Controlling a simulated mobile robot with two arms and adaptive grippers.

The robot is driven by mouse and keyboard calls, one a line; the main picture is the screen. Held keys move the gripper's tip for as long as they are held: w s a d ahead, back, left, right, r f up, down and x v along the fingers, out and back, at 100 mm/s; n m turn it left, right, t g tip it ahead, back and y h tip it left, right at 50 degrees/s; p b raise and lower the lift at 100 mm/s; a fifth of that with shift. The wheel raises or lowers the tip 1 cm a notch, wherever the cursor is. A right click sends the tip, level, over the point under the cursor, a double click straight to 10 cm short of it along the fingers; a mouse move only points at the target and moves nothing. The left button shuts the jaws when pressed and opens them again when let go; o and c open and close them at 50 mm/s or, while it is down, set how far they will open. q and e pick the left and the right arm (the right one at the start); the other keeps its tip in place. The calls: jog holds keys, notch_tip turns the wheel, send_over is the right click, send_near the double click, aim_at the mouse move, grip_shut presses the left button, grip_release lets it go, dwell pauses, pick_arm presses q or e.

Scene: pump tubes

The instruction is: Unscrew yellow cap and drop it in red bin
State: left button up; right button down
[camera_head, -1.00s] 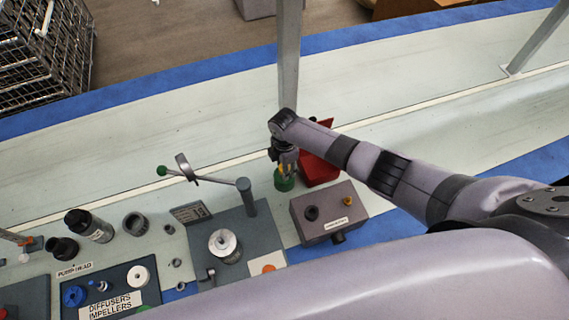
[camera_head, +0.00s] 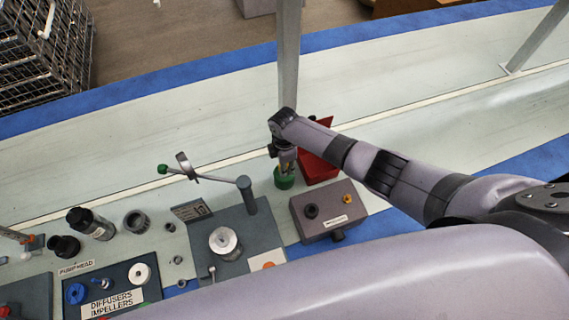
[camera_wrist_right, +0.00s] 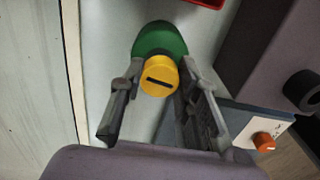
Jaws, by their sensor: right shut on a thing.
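The round yellow cap (camera_wrist_right: 158,76) with a dark slot sits at the end of a green cylindrical part (camera_wrist_right: 160,40) in the right wrist view. My right gripper (camera_wrist_right: 160,82) has one finger on each side of the cap and is shut on it. In the head view the gripper (camera_head: 285,158) points down just above the green part (camera_head: 284,179), and the cap is mostly hidden there. The red bin (camera_head: 318,168) stands right beside the green part, partly behind my right forearm. Its edge shows at the top of the wrist view (camera_wrist_right: 205,2). My left gripper is not in view.
A grey box (camera_head: 325,213) with a black knob is in front of the bin. A grey fixture with a green-tipped lever (camera_head: 205,178) stands to the left. Several dark pump parts (camera_head: 90,223) lie farther left. The bench behind the bin is clear.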

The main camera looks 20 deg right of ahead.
jog(key=shift+n+b, duration=0.35)
jog(key=shift+n, duration=1.35)
jog(key=shift+n+b, duration=0.45)
jog(key=shift+n, duration=1.25)
jog(key=shift+f+n+b, duration=0.1)
jog(key=shift+n+b, duration=0.35)
jog(key=shift+n, duration=1.35)
